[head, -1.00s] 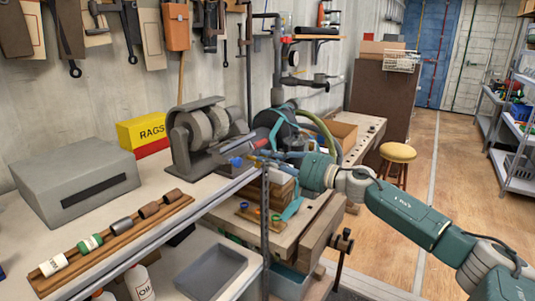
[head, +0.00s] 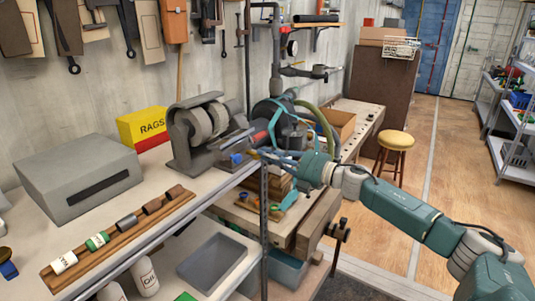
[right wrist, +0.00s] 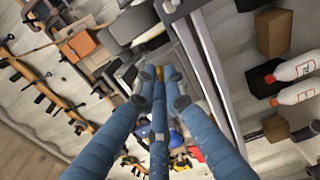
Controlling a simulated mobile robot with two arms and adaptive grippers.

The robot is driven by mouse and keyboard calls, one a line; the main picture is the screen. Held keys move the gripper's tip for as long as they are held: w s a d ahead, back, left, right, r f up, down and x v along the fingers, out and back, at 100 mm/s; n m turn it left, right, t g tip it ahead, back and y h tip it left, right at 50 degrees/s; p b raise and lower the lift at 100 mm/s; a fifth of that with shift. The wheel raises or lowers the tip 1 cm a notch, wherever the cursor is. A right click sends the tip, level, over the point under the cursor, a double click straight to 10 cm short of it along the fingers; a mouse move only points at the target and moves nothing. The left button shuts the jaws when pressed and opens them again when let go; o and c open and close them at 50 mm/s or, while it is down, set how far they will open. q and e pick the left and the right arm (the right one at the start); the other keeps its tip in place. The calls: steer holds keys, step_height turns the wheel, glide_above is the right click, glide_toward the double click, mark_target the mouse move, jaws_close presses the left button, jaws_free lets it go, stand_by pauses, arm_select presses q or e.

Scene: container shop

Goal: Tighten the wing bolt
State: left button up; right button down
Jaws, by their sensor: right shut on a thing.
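My right gripper (head: 262,153) reaches in from the right to the front right side of the grey bench grinder (head: 208,135). In the right wrist view its long blue fingers (right wrist: 153,78) come together on a small yellowish piece, which I take to be the wing bolt (right wrist: 160,72). The fingers cover most of it, so its wings and thread cannot be made out. In the head view the bolt is hidden at the fingertips. A small blue part (head: 237,158) sits just left of the fingertips, beside the grinder. My left gripper is not in view.
A metal shelf post (head: 264,215) stands close in front of my right gripper. Hoses and a dark round machine (head: 275,115) are behind it. A grey box (head: 75,180), a yellow rags box (head: 145,128) and a wooden rack (head: 120,235) stand on the bench. A stool (head: 396,140) stands right.

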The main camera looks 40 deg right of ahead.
stand_by(0.3)
steer(key=c, duration=1.8)
jaws_free()
steer(key=shift+d, duration=0.1)
steer(key=shift+v, duration=6)
steer(key=shift+f, duration=0.15)
